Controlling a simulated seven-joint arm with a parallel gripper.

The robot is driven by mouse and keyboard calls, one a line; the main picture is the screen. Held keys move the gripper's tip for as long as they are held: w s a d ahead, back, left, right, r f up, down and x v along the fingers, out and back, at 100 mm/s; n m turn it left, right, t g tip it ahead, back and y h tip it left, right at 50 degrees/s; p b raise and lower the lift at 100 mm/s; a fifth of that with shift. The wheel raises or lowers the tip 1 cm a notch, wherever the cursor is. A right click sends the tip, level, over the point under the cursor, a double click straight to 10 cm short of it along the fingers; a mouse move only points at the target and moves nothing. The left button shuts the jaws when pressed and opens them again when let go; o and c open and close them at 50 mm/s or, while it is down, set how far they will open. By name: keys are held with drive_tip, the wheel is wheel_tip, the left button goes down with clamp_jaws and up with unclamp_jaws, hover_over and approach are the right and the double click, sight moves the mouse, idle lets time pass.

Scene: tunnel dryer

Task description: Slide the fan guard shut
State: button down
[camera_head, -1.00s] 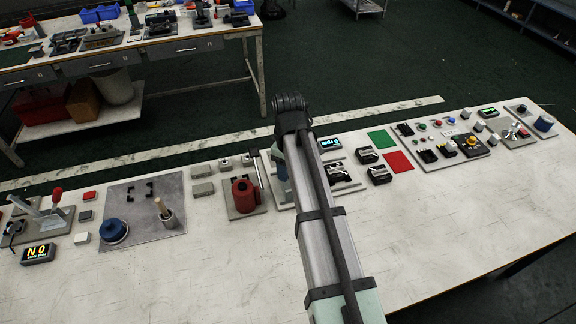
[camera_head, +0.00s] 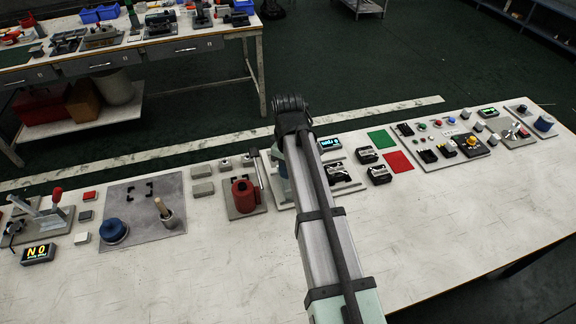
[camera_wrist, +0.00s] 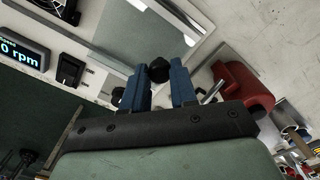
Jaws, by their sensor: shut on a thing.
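In the wrist view, my gripper (camera_wrist: 159,78) has two blue fingers closed on a small black knob (camera_wrist: 159,68). The knob sits at the edge of a grey, pale-framed panel that looks like the fan guard (camera_wrist: 142,32). A black fan (camera_wrist: 70,14) shows at the upper left, beside the panel and uncovered. In the head view my arm hides the gripper, the knob and most of the guard.
A display reading 0 rpm (camera_head: 331,143) stands beside the arm; it also shows in the wrist view (camera_wrist: 20,52). A red cylindrical fixture (camera_head: 243,190) stands left of the arm, close to the gripper. The bench front (camera_head: 220,275) is clear.

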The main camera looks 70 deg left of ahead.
drive_tip(key=shift+w, duration=0.1)
drive_tip(key=w, duration=1.2)
drive_tip(key=shift+w, duration=0.4)
drive_tip(key=c, duration=1.2)
unclamp_jaws()
drive_tip(key=shift+w, duration=0.15)
drive_tip(key=o, duration=0.3)
wheel_tip(320, 180, up, 14)
drive_tip(key=shift+f, duration=0.1)
